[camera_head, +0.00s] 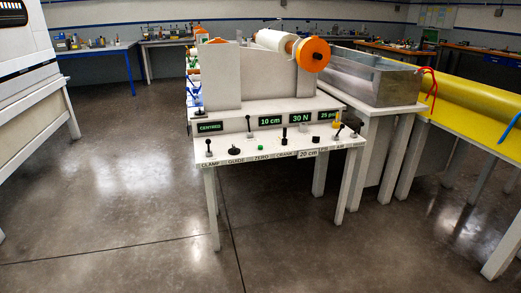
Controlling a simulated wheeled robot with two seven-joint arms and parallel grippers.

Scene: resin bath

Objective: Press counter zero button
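The counter zero button appears to be the small green button (260,148) above the ZERO label (262,158) on the white control shelf (222,149). A black knob (236,151) stands to its left above GUIDE, and a black lever (284,136) to its right above CRANK. Behind it, a counter display (269,121) reads 10 cm, beside displays reading 30 N (300,118) and 25 psi (327,115). A CENTRED display (209,127) is at the left. Neither of my grippers is in view.
A white roll with an orange end (314,54) sits above the machine. A metal bath (380,83) and a yellow-covered table (480,97) stand to the right. A white machine (25,70) is at far left. The floor (120,210) in front is clear.

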